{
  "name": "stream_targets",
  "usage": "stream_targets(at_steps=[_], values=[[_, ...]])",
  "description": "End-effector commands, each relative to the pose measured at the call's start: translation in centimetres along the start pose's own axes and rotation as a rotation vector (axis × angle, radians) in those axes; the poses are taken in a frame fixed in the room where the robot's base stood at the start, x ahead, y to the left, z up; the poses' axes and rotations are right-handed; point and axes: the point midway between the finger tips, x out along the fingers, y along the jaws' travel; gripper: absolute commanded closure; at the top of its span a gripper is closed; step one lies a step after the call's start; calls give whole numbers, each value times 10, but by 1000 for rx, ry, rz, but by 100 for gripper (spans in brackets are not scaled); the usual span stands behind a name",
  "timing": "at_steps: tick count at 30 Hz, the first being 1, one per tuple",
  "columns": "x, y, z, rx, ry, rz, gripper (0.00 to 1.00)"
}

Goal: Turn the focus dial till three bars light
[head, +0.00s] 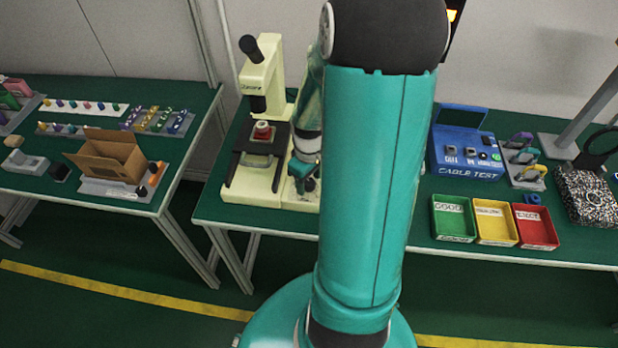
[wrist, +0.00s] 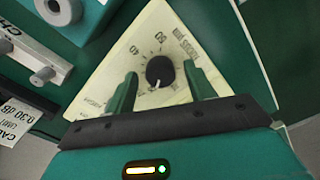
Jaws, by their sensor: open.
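The focus dial (wrist: 160,71) is a round black knob with a white pointer line, set on a cream panel (wrist: 147,37) printed with a scale. In the wrist view the pointer points toward the lower edge. My gripper (wrist: 160,73) is open, with one green finger on each side of the dial; I cannot tell whether either touches it. In the head view my gripper (head: 304,182) is low beside the cream microscope (head: 275,90), at its right. My arm hides part of the base and the dial there. I cannot make out any bar display.
A blue cable tester (head: 466,150) and green, yellow and red trays (head: 455,237) stand right of my arm on the green bench. A second bench at left holds an open cardboard box (head: 112,158). Grey fixtures (wrist: 35,55) lie beside the panel in the wrist view.

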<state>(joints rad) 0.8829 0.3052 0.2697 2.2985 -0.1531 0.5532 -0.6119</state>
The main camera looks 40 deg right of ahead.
Motion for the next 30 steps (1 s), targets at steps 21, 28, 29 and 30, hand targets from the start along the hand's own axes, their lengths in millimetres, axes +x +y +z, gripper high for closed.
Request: stream_targets(at_steps=[21, 28, 29, 30], values=[[-1, -1, -1, 167, 0, 1, 91], [-1, -1, -1, 417, 0, 0, 91], [-1, 0, -1, 438, 0, 0, 91], [-1, 0, -1, 457, 0, 0, 91]])
